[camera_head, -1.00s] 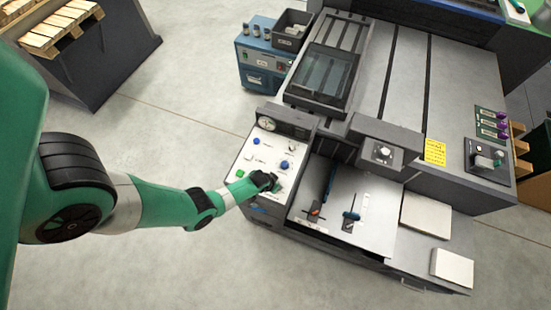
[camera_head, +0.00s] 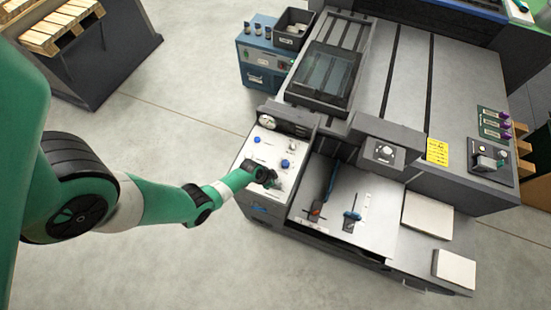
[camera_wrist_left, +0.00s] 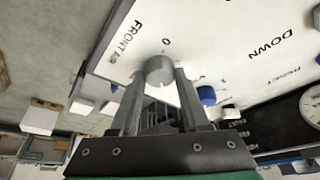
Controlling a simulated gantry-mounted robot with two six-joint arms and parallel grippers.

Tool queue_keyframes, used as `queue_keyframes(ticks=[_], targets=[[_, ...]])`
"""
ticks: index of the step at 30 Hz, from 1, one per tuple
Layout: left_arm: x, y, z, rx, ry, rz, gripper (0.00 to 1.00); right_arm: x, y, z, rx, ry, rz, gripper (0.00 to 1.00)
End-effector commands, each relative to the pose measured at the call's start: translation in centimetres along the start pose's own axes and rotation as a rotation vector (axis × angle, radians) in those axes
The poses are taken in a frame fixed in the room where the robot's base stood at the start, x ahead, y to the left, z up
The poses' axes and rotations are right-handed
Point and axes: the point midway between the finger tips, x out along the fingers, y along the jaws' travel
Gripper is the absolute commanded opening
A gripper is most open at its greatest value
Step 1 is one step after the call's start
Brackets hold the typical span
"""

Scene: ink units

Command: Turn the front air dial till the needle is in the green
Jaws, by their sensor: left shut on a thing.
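The front air dial (camera_wrist_left: 158,70) is a small grey knob beside the printed words FRONT AIR in the left wrist view. My left gripper (camera_wrist_left: 160,78) is shut on it, one finger on each side. In the head view my left gripper (camera_head: 270,181) is at the lower part of the white control panel (camera_head: 262,148) and hides the dial. A round gauge (camera_head: 267,121) sits at the panel's top. It also shows at the right edge of the left wrist view (camera_wrist_left: 312,104), partly cut off.
Blue knobs (camera_head: 285,163) are on the same panel, close to my left gripper. The press bed with blue-handled tools (camera_head: 351,215) lies to the right of the panel. A blue cabinet (camera_head: 262,70) stands behind. The floor in front is clear.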

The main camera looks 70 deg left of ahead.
Motion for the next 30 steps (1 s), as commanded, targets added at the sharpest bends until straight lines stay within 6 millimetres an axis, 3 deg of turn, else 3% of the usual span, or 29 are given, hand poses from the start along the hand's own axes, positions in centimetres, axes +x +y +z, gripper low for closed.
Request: queue_keyframes(ticks=[7,8,12,23,30], targets=[[0.0,0.0,0.1,0.000,-0.002,0.000,0.00,0.0,0.0,0.0,0.000,0.000,0.000,0.50],[0.0,0.0,0.1,0.000,-0.002,0.000,0.50,0.0,0.0,0.0,0.000,0.000,0.000,0.50],[0.0,0.0,0.1,0.000,-0.002,0.000,0.75,0.0,0.0,0.0,0.000,0.000,0.000,0.50],[-0.5,0.1,-0.2,0.001,-0.001,0.000,0.76,0.4,0.0,-0.3,0.000,0.000,0.000,0.50],[-4.6,0.6,-1.8,0.016,-0.002,0.007,0.76,3.6,0.0,-3.3,0.000,0.000,0.000,0.50]])
